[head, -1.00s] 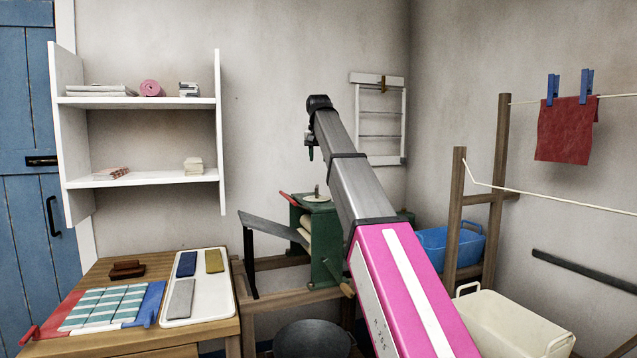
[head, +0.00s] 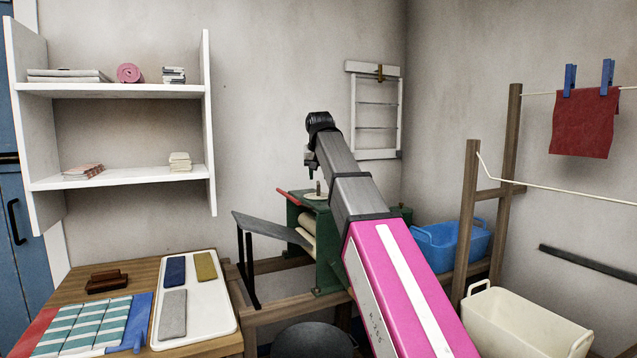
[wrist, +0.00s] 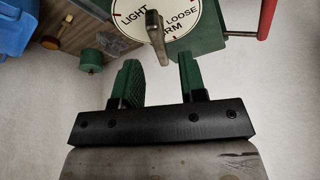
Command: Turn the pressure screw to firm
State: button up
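The mangle (head: 330,240) has a green frame and pale rollers and stands against the back wall. On its top is a round white dial (head: 314,197) with the metal pressure screw (head: 318,187) upright on it. The wrist view shows the dial (wrist: 190,18) with LIGHT, LOOSE and a partly hidden word ending in RM. The screw's grey metal handle (wrist: 156,35) stands over the dial; which mark it points to I cannot tell. My gripper (wrist: 158,68) is open and empty, its green fingers apart. In the head view my gripper (head: 310,170) hangs above the dial, apart from it.
A red-handled bar (wrist: 266,18) sits beside the dial. A grey sloping board (head: 268,226) projects left from the mangle. A table with a white tray (head: 222,318) is at left. Blue (head: 455,245) and cream (head: 520,325) tubs and a drying rack (head: 468,220) stand at right.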

aim_at(318, 183)
jog(key=shift+x, duration=1.6)
grip_shut()
jog(key=shift+n+y, duration=0.9)
jog(key=shift+n, duration=1.5)
grip_release()
jog(key=shift+g, duration=0.3)
